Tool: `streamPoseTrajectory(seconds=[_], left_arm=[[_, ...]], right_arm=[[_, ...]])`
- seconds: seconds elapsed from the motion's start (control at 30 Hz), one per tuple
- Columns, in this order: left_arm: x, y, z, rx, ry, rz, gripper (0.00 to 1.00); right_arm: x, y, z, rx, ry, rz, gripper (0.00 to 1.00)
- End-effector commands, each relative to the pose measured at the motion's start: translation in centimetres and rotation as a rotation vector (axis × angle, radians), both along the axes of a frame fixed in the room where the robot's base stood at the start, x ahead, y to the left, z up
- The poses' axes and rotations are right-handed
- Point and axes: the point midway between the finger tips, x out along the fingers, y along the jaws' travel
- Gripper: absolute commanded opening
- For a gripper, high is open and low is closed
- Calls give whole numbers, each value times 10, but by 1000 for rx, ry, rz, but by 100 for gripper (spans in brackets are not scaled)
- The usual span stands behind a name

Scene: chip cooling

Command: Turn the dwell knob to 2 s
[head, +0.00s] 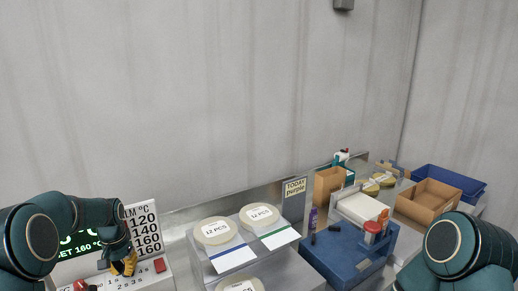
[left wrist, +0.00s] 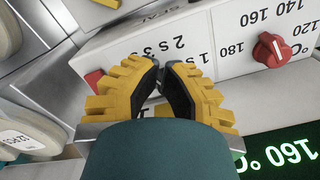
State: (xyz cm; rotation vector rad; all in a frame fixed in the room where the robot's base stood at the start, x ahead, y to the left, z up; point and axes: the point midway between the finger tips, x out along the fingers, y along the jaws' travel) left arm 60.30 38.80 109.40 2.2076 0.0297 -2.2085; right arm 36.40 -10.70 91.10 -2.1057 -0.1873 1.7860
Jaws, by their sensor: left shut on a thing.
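My left gripper (head: 124,266), with yellow ribbed fingers, is at the front panel of the white machine (head: 152,281). In the left wrist view the gripper (left wrist: 160,85) is shut at the dwell scale (left wrist: 165,47), where "2 s", "3" and "5" can be read in part. The dwell knob is hidden between the fingers, so its pointer setting cannot be read. My right gripper is out of view; only part of my right arm shows at the lower right.
A red button (head: 160,265) sits right beside the left gripper. A red temperature knob (left wrist: 269,50) is on the other side. A green display (head: 75,243) glows behind my left arm. A stepped metal stand (head: 205,262) with round labelled stacks is to the right.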

Motion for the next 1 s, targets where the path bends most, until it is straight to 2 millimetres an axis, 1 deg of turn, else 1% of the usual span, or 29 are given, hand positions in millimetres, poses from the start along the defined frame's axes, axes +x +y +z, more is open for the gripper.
streamPoseTrajectory(seconds=[0.03,0.1,0.2,0.3,1.0], left_arm=[[0,0,-10,0,2,0,0],[0,0,-18,0,1,0,0],[0,0,-26,0,0,0,0],[0,0,-30,0,0,0,0],[3,1,-30,0,0,0,0]], right_arm=[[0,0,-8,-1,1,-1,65],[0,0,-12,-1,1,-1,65],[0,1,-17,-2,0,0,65],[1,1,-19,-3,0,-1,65],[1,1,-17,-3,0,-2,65]])
